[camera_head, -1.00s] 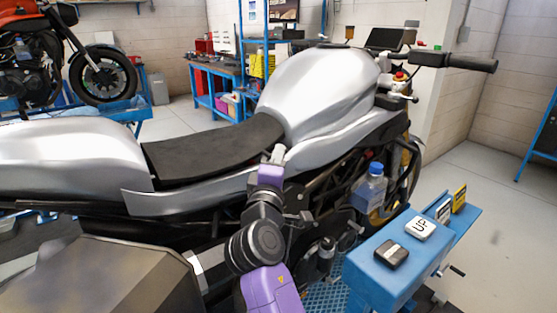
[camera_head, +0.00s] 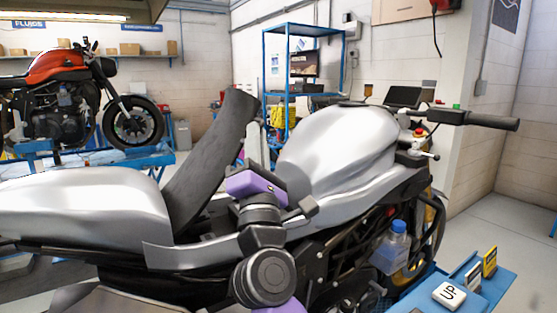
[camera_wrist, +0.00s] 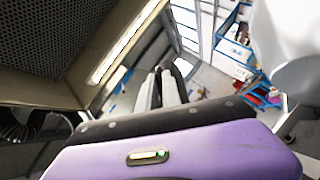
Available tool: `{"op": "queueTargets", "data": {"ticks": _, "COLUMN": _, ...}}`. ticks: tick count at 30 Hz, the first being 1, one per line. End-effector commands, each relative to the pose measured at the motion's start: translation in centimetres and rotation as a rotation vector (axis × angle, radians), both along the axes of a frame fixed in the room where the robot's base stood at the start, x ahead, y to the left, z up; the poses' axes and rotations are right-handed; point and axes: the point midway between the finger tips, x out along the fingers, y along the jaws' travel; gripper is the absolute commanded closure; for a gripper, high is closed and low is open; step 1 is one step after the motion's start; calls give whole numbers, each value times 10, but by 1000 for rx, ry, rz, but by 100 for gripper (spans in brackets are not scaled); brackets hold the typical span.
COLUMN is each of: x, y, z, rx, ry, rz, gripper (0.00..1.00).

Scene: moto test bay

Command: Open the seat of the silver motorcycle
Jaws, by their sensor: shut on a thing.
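The silver motorcycle (camera_head: 335,150) stands across the head view. Its black seat (camera_head: 208,160) is tilted steeply up, its front end raised and its lower end by the silver tail (camera_head: 80,198). A gap is open between the seat and the tank. My gripper (camera_head: 250,143), with a purple body, is up beside the raised seat's right edge, shut on the seat. The exact contact is hard to see. In the wrist view the two pale fingers of my gripper (camera_wrist: 161,88) are close together, pointing away; what they hold is not clear there.
An orange motorcycle (camera_head: 65,90) stands on a blue lift at the back left. A blue shelf rack (camera_head: 265,80) is behind the tank. Floor at the right is clear.

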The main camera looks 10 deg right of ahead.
Motion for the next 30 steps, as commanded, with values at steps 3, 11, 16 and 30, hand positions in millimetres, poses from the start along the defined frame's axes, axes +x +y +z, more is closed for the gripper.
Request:
{"op": "queueTargets", "data": {"ticks": 3, "x": -8, "y": 22, "z": 18, "rx": -100, "ry": -36, "rz": 1, "gripper": 100}}
{"op": "queueTargets", "data": {"ticks": 11, "x": -21, "y": 65, "z": 39, "rx": -280, "ry": -93, "rz": 3, "gripper": 100}}
{"op": "queueTargets", "data": {"ticks": 16, "x": -28, "y": 84, "z": 45, "rx": -357, "ry": -118, "rz": 3, "gripper": 100}}
{"op": "queueTargets", "data": {"ticks": 30, "x": -33, "y": 100, "z": 47, "rx": -422, "ry": -137, "rz": 2, "gripper": 100}}
